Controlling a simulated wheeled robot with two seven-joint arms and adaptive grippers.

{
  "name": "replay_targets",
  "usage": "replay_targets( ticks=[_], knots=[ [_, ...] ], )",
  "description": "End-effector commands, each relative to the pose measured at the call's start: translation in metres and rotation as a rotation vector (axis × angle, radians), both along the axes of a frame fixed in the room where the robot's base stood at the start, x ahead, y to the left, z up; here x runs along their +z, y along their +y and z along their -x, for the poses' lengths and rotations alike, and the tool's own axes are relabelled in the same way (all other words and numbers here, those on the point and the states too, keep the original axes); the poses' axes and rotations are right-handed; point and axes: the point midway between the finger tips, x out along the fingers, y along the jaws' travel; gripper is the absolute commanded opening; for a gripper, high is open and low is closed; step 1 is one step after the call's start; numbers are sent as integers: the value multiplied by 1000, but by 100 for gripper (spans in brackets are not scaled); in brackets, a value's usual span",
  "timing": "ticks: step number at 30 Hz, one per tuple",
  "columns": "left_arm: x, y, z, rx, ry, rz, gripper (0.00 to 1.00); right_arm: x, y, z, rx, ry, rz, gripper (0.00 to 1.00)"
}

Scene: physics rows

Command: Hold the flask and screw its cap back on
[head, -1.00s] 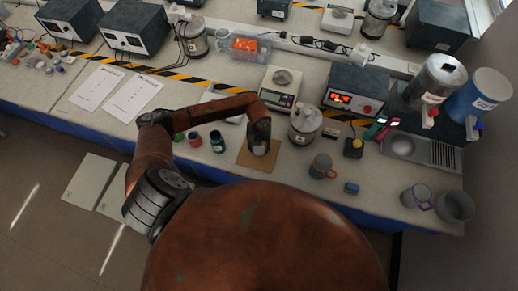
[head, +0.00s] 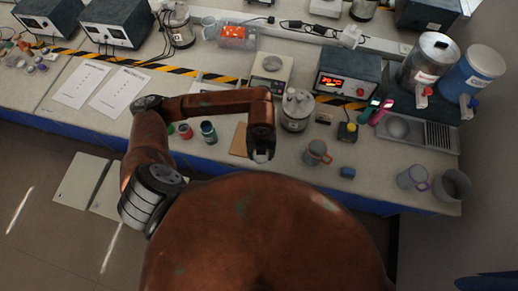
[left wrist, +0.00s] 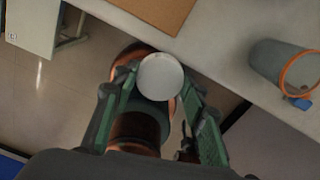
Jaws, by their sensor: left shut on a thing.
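My left gripper (head: 262,151) is shut on a pale round thing (head: 262,156), held just in front of the brown mat (head: 239,141) near the table's front edge. In the left wrist view the pale round thing (left wrist: 161,76) shows as a smooth whitish disc between the green-sided fingers. I cannot tell whether it is the flask or its cap; the fingers hide its sides. No separate flask or cap can be told for sure. My right gripper is not in view.
A steel pot (head: 296,110) stands close right of the gripper. Small jars (head: 208,132) stand to the left. A balance (head: 270,75) is behind. The floor is open in front of the table.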

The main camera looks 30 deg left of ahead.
Motion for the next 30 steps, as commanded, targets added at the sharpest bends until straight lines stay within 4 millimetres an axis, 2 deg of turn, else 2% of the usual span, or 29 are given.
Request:
replay_targets(
  ticks=[11, 16, 20, 30],
  knots=[
    [0, 0, 0, -1, 0, 0, 29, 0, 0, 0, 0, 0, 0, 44],
    [2, 1, -2, -95, 0, -1, 29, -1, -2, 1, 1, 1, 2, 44],
    [4, 4, -8, -313, 1, -5, 29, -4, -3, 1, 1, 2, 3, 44],
    [17, 12, -27, -1101, 8, -9, 29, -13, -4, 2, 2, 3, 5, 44]
  ],
)
